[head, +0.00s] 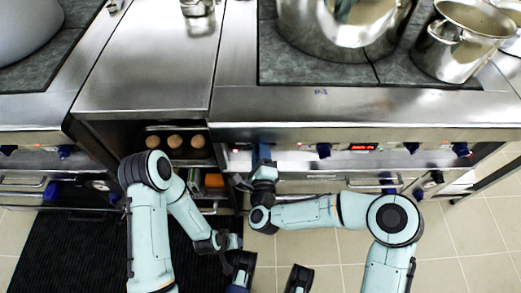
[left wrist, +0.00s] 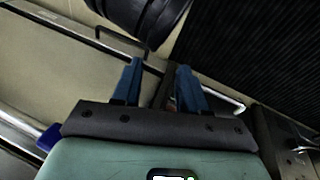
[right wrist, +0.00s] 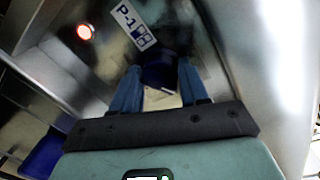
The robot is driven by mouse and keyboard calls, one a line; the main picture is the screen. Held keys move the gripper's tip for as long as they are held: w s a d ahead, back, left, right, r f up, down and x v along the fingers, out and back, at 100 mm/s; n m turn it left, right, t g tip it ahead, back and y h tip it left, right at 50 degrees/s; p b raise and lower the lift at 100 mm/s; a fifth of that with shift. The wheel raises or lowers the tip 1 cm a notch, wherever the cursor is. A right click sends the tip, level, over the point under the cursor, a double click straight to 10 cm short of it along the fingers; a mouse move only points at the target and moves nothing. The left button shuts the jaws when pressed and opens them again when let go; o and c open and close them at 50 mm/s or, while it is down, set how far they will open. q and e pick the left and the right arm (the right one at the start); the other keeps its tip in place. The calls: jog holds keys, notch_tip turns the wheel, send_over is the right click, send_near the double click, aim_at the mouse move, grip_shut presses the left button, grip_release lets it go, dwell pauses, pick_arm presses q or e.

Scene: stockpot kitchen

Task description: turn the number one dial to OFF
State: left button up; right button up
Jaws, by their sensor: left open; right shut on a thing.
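In the head view my right gripper (head: 262,158) is at the front panel and hides the dial. The dial's pointer and its exact setting cannot be read. My left gripper (left wrist: 158,82) is open and empty, low in front of the cabinets. In the head view it shows only small (head: 234,241).
Other blue dials (head: 324,150) (head: 411,147) line the steel front panel (head: 290,158), with a red display (head: 362,147). A lit red lamp (right wrist: 85,31) is beside the label. A large stockpot (head: 335,35) and smaller pot (head: 455,50) stand above. A black mat (head: 75,245) covers the floor at left.

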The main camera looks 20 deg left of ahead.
jog(key=n, duration=0.5)
jog(key=shift+h, duration=0.3)
pick_arm(q)
jog(key=shift+s+d+r+g+p, duration=0.35)
jog(key=shift+s+r, duration=0.15)
jog(key=shift+s, duration=0.25)
pick_arm(e)
jog(key=n, duration=0.5)
jog(key=shift+f+h, duration=0.1)
jog(key=shift+h, duration=0.2)
jog(key=shift+n, duration=0.4)
jog(key=o, duration=1.1)
jog(key=shift+c, duration=0.2)
jog(key=shift+s, duration=0.1)
pick_arm(q)
jog(key=shift+s+d+r+h+p, duration=0.15)
jog(key=shift+s+d+r+p, duration=0.1)
jog(key=shift+s+r+p, duration=0.15)
jog(key=shift+s+d+r+h+p, duration=0.15)
jog(key=shift+s+d+r+p, duration=0.1)
jog(key=shift+s, duration=0.25)
pick_arm(e)
jog(key=f+v, duration=0.1)
jog(key=v, duration=1.2)
jog(key=shift+r, duration=0.35)
jog(key=shift+s+a, duration=0.1)
